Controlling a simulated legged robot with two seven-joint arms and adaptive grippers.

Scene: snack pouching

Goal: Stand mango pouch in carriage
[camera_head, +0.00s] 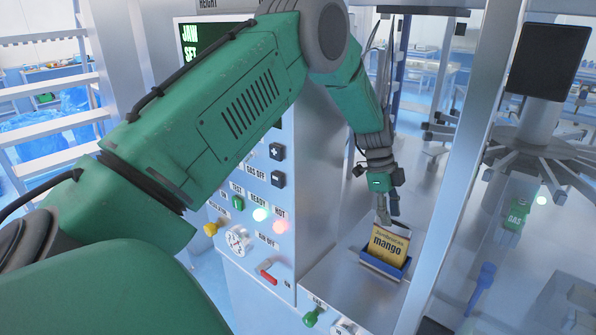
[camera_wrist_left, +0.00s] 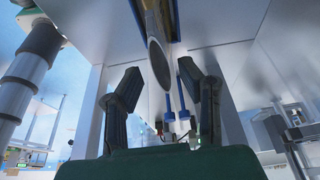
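The mango pouch (camera_head: 388,244), yellow-orange with a pale top band and dark lettering, stands nearly upright in the blue carriage (camera_head: 368,260) on the metal ledge in the head view. The carriage's low walls hide the pouch's bottom edge. My left gripper (camera_head: 387,214) points down just above the pouch's top edge; I cannot tell whether it touches it. In the left wrist view my left gripper (camera_wrist_left: 166,82) has its two dark fingers well apart, with nothing held between them. My right gripper is not in view.
The control panel (camera_head: 262,225) with knobs, lights and a gauge stands left of the carriage. A red lever (camera_head: 267,272) sticks out below it. A metal post (camera_head: 455,190) rises close to the right of the carriage. A blue handle (camera_head: 482,282) stands farther right.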

